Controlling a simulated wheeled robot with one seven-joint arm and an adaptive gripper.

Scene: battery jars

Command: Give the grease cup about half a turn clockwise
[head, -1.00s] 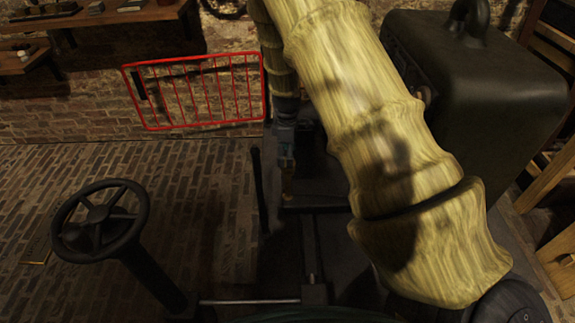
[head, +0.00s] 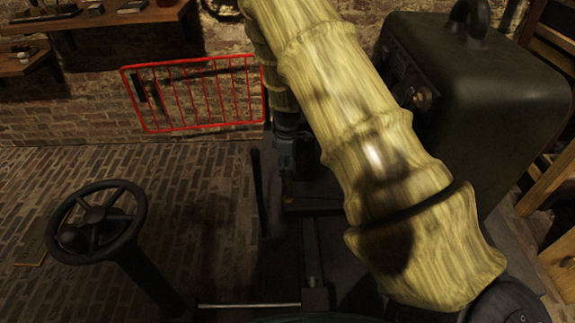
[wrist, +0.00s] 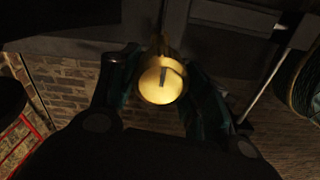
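The grease cup shows in the wrist view as a round brass cap (wrist: 161,84) with a dark mark on its face. My gripper (wrist: 160,92) has one dark finger on each side of the cap, very close to it. The fingers are apart, but shadow hides whether they touch the brass. In the head view my gripper (head: 286,160) hangs over the dark machine at the centre, below my forearm. The cup is too dark and small to make out clearly there.
A black handwheel (head: 97,221) stands at the left. A red barred guard (head: 194,94) is behind it, in front of the brick wall. A large dark metal box (head: 490,95) rises at the right, close to my arm. A thin dark lever (head: 258,190) stands just left of my gripper.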

